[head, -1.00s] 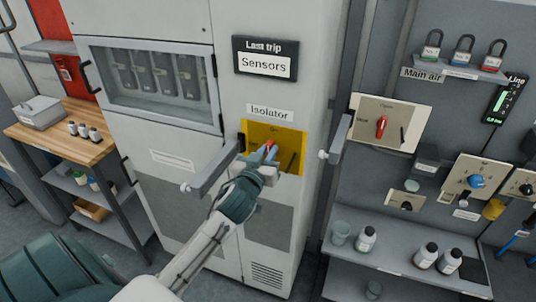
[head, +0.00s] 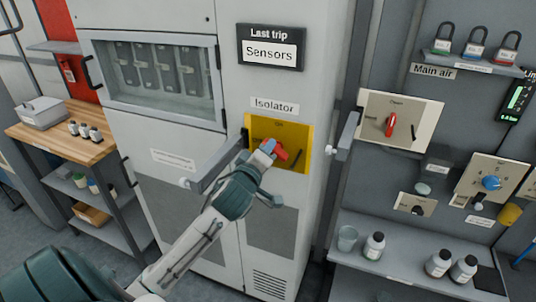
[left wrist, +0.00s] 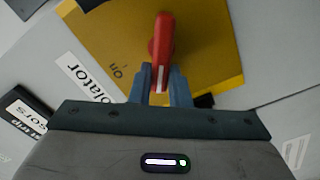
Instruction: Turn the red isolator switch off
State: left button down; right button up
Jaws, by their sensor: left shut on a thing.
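The red isolator switch handle (head: 282,154) sits on a yellow plate (head: 300,130) on the pale cabinet, under the "Isolator" label. My left gripper (head: 268,147) is at the handle, its blue fingers shut on it. In the left wrist view the red handle (left wrist: 161,40) runs down between the two fingers (left wrist: 162,88), with the printed "On" on the yellow plate (left wrist: 205,55) to its left. In the head view the handle slants from upper left to lower right. The fingers hide part of it. My right gripper is not in view.
A grey bar handle (head: 215,163) juts from the cabinet left of the plate, close to my left wrist. Another red switch (head: 390,124) is on a pale plate on the right panel. A shelf with bottles (head: 374,246) stands below it.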

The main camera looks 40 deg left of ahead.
pick_arm(q)
jog(key=shift+a+f+n+b, duration=0.15)
jog(key=shift+n+b, duration=0.35)
jog(key=shift+n, duration=0.55)
jog(key=shift+f+n+b, duration=0.25)
jog(key=shift+n+b, duration=0.2)
jog(key=shift+n, duration=0.65)
jog(key=shift+a+f+n+b, duration=0.15)
jog(key=shift+n+b, duration=0.35)
jog(key=shift+n, duration=0.55)
jog(key=shift+d, duration=0.15)
jog(key=c, duration=1.4)
grip_release()
jog(key=shift+o, duration=0.2)
jog(key=shift+s, duration=0.1)
